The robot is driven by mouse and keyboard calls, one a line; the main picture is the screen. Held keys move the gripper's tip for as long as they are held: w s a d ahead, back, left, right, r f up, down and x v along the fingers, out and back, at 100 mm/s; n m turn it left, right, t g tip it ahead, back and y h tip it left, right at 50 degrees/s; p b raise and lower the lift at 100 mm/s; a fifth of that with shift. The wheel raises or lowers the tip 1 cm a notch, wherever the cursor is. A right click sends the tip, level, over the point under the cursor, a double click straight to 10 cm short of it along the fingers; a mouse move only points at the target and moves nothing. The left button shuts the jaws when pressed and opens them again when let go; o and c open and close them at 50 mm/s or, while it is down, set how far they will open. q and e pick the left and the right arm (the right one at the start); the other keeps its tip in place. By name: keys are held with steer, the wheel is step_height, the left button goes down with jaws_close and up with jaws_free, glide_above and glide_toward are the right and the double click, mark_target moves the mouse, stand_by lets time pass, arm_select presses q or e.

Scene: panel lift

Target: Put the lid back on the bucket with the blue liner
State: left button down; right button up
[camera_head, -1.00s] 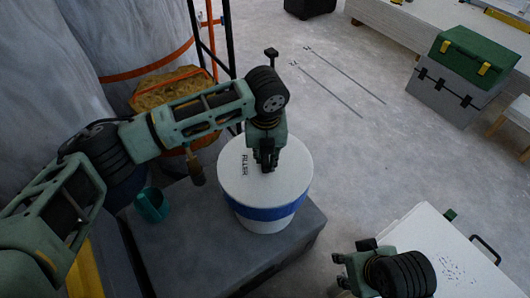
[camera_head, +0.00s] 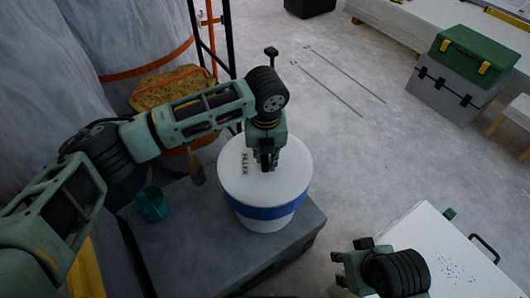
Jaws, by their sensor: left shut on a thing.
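The white bucket (camera_head: 264,222) with a blue band stands on a dark grey box. Its white lid (camera_head: 290,180), marked FILLER, lies over the bucket's top and looks level. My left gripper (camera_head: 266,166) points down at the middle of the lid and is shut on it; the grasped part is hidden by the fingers. I cannot tell whether the lid is fully pressed down. The liner inside is hidden. My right gripper (camera_head: 350,268) is at the lower right, apart from the bucket, its fingers spread and empty.
The grey box top (camera_head: 180,245) also carries a teal cup (camera_head: 152,204) left of the bucket. A white case (camera_head: 440,240) lies at the lower right. A green-lidded toolbox (camera_head: 460,75) stands at the upper right. The floor between is mostly clear.

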steer(key=shift+w+f, duration=0.3)
steer(key=shift+w, duration=0.05)
steer(key=shift+a+f, duration=0.1)
steer(key=shift+f, duration=0.15)
steer(key=shift+f, duration=0.1)
arm_select(q)
steer(key=shift+f+p, duration=0.1)
steer(key=shift+p, duration=0.25)
arm_select(e)
steer(key=shift+f, duration=0.35)
steer(key=shift+a+f, duration=0.1)
steer(key=shift+f, duration=0.2)
steer(key=shift+w, duration=0.1)
